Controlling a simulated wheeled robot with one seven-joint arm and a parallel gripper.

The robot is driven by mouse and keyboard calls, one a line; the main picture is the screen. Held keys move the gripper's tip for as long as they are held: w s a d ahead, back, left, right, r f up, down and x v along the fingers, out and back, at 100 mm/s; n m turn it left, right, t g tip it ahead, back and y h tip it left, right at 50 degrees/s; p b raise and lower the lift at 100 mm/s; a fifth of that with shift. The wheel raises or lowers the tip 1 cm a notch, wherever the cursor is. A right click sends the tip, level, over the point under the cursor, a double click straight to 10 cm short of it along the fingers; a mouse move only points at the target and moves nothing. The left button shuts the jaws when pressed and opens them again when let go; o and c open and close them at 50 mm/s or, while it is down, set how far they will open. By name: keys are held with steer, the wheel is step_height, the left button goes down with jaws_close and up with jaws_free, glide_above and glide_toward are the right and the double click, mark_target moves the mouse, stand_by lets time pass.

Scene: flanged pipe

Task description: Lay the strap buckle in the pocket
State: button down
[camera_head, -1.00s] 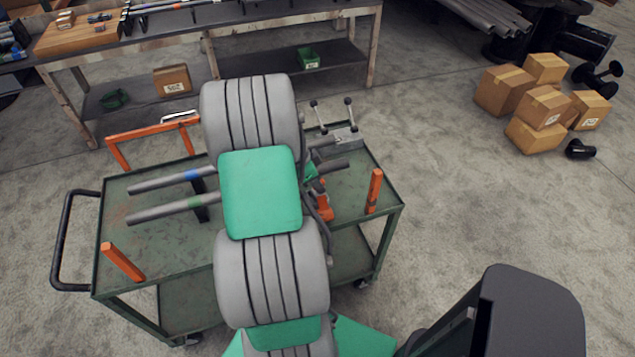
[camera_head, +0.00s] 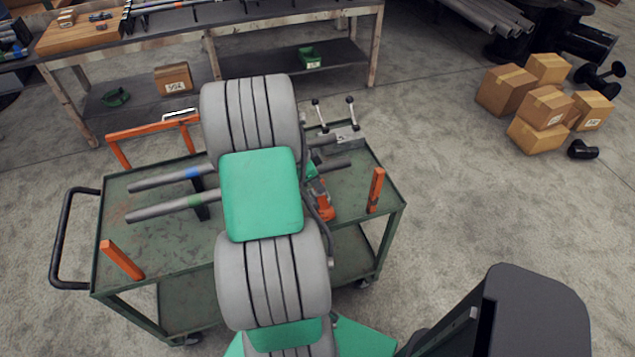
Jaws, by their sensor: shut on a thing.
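My arm covers the middle of the green cart (camera_head: 150,250), and my gripper is hidden behind it. No strap buckle or pocket can be made out clearly.
Orange posts (camera_head: 376,190) stand at the cart's edges, with an orange bar (camera_head: 150,128) at its back. Two levers with dark knobs (camera_head: 350,101) stick up at the back right. A workbench (camera_head: 210,45) is behind; cardboard boxes (camera_head: 545,105) sit on the floor to the right.

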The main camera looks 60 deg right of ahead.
steer(key=shift+f, duration=0.3)
steer(key=c, duration=1.3)
jaws_free()
steer(key=b+v, duration=0.1)
steer(key=v, duration=0.7)
